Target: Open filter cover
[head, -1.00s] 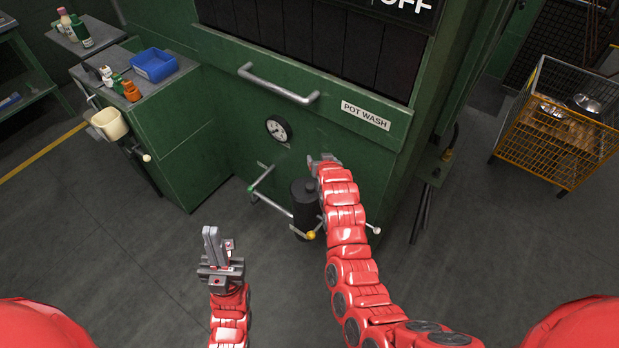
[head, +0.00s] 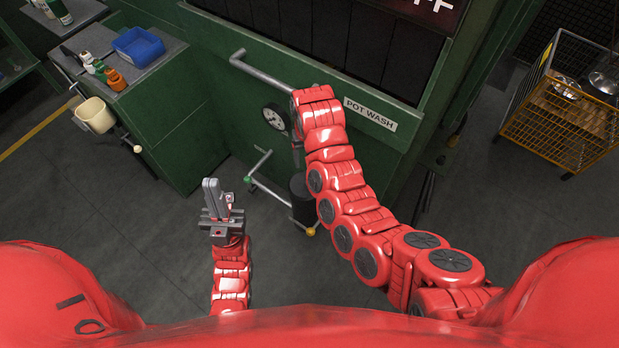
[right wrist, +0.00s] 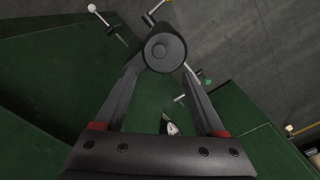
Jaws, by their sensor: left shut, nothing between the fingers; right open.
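The black cylindrical filter housing (head: 303,203) stands upright on a pipe at the front of the green pot washer. In the right wrist view its round black cover (right wrist: 165,48) is seen from above, at the far ends of my right gripper's fingers (right wrist: 162,72). That gripper is open, with one finger to each side below the cover; I cannot tell whether they touch it. In the head view the right gripper is mostly hidden by its own arm, above the housing. My left gripper (head: 213,197) is shut and empty, left of the housing.
A metal handle bar (head: 270,72), a gauge (head: 275,117) and a POT WASH sign (head: 370,114) are on the washer. Pipes with a valve lever (head: 262,160) run left of the housing. A yellow wire cage (head: 560,125) stands right. The floor between is clear.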

